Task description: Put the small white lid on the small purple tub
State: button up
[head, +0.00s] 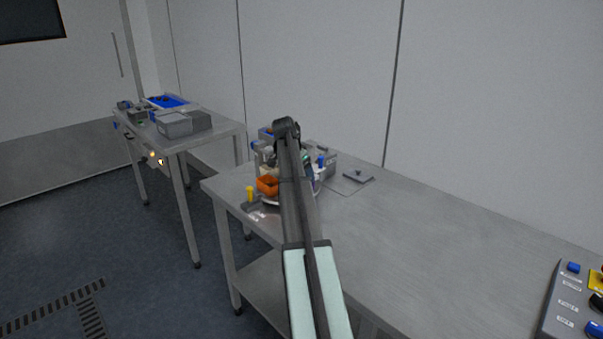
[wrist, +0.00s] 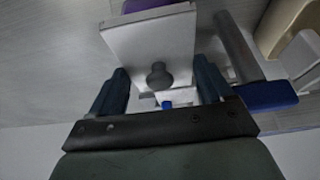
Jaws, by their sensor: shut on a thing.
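In the wrist view the small white lid (wrist: 130,48) is a square plate with a dark round knob, between the two dark blue fingers of my gripper (wrist: 162,75). A strip of the small purple tub (wrist: 150,4) shows just past the lid's far edge, at the top of the picture. The lid covers the rest of it, and I cannot tell whether they touch. In the head view my own arm hides the gripper, lid and tub.
A grey bar with a blue end (wrist: 266,95) and a cream-coloured object (wrist: 285,25) lie close on the right. In the head view an orange bowl (head: 267,186) and a yellow-topped piece (head: 250,192) crowd the steel table's (head: 430,240) far end. The table's middle is clear.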

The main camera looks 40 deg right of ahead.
jog(key=shift+f, duration=0.55)
dwell(0.9)
jog(key=o, duration=0.9)
jog(key=shift+r, duration=0.1)
jog(key=shift+r, duration=3.4)
jog(key=shift+r, duration=0.1)
